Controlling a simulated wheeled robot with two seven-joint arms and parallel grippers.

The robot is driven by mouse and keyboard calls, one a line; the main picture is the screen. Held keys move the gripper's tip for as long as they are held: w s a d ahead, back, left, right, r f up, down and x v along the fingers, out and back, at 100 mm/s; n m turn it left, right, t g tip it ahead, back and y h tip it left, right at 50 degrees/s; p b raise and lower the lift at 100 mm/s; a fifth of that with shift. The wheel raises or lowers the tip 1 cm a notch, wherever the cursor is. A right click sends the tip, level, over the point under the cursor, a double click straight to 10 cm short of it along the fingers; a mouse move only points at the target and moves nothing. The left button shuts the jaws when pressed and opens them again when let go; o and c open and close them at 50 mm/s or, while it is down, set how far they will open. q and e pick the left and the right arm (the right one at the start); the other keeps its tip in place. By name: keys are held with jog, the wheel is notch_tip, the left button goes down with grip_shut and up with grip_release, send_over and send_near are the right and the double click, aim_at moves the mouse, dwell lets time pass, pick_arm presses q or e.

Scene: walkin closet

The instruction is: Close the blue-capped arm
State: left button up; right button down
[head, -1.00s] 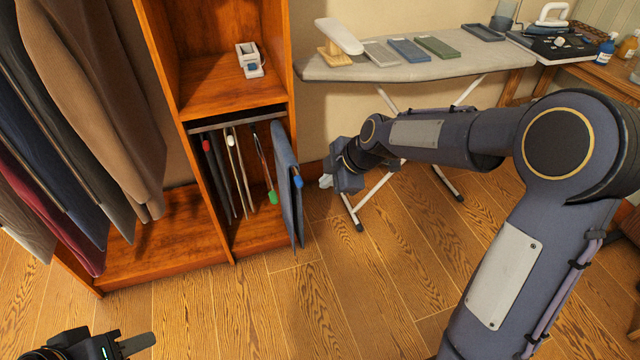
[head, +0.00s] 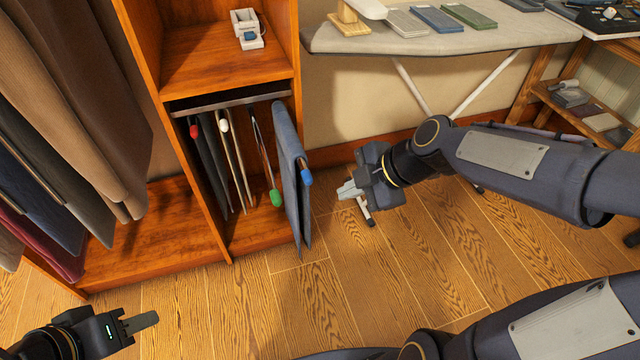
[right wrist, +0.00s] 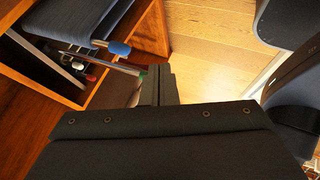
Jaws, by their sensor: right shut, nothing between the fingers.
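The blue-capped arm ends in a blue cap (head: 306,177) and carries hanging blue-grey trousers (head: 287,140). It is swung out at the right side of the closet's rack, angled away from the other arms. The blue cap also shows at upper left in the right wrist view (right wrist: 119,48). My right gripper (head: 347,190) is shut and empty, a little to the right of the cap and apart from it in the head view. Its fingers show in the right wrist view (right wrist: 158,85). My left gripper (head: 140,322) is at lower left, away from the rack; its opening is unclear.
Arms with red (head: 194,130), white (head: 224,126) and green (head: 276,198) caps hang inside the wooden compartment. An ironing board (head: 400,40) stands at the right, its legs behind my right arm. Coats (head: 75,80) hang at left. The floor in front is clear.

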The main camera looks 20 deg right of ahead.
jog(key=w+a+f, duration=0.3)
jog(key=w+f, duration=0.1)
jog(key=w, duration=0.2)
jog(key=shift+w+a+f, duration=0.25)
jog(key=shift+a, duration=0.15)
jog(key=w, duration=0.4)
jog(key=shift+a+b, duration=0.1)
jog(key=shift+b, duration=0.25)
